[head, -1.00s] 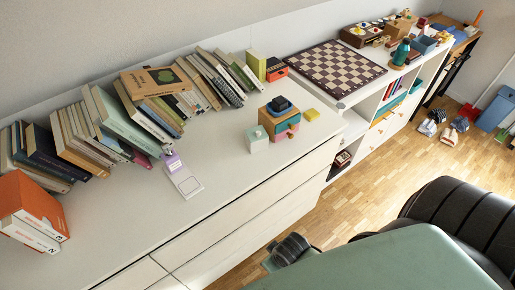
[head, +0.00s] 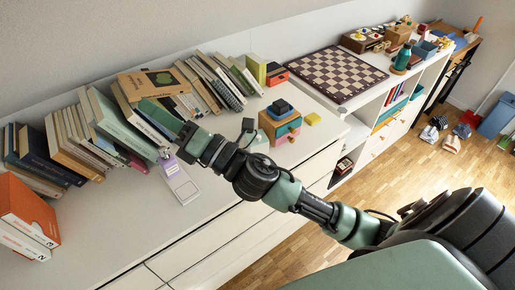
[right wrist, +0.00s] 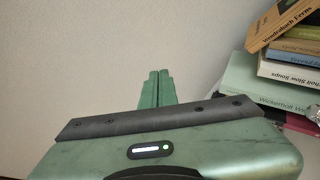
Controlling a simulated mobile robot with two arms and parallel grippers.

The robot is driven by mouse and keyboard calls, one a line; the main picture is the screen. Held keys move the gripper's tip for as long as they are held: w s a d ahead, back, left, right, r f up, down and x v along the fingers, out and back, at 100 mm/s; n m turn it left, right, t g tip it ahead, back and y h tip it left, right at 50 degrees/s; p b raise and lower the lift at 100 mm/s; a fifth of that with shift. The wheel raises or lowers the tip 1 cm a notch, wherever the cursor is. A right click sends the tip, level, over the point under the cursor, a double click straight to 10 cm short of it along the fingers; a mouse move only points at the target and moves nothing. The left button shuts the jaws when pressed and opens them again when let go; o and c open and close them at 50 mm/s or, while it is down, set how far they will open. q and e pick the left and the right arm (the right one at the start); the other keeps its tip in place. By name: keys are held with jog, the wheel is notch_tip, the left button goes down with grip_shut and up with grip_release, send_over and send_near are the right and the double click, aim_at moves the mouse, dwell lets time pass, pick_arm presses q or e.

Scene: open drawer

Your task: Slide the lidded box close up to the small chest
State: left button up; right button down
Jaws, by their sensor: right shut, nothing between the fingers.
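The small chest (head: 281,128), with coloured drawers and a dark blue piece on top, stands on the white dresser. The lidded box (head: 260,138), small and pale, stands just left of the chest's front. My right arm passes in front of it and hides most of it, so I cannot tell the gap between them. My right gripper (head: 152,110) is over the dresser in front of the books, well left of the box. In the right wrist view its green fingers (right wrist: 156,88) are shut and empty, with wall behind. My left gripper is not in view.
A row of books (head: 110,125) leans along the wall behind my right gripper. A white and lilac card-like item (head: 180,182) lies under my right forearm. A yellow block (head: 313,119) is right of the chest.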

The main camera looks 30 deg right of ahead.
jog(key=s+a+r+n+g+y, duration=0.1)
jog(key=s+a+n+g+y, duration=0.1)
jog(key=a+n+g+y, duration=0.6)
jog(key=n+g+h, duration=1.1)
jog(key=n+h, duration=0.9)
jog(key=n, duration=0.8)
send_near(257, 148)
jog(key=s+a+r, duration=0.1)
jog(key=s+a, duration=0.1)
jog(key=s, duration=0.3)
notch_tip(257, 148, down, 9)
jog(key=shift+s+a+r+p, duration=0.15)
jog(key=shift+s+r+p, duration=0.05)
jog(key=shift+p, duration=0.85)
jog(key=w, duration=0.2)
jog(key=d+p, duration=0.1)
jog(key=shift+w+f, duration=0.35)
jog(key=shift+w, duration=0.05)
jog(key=shift+w+d, duration=0.2)
jog(key=shift+w, duration=0.35)
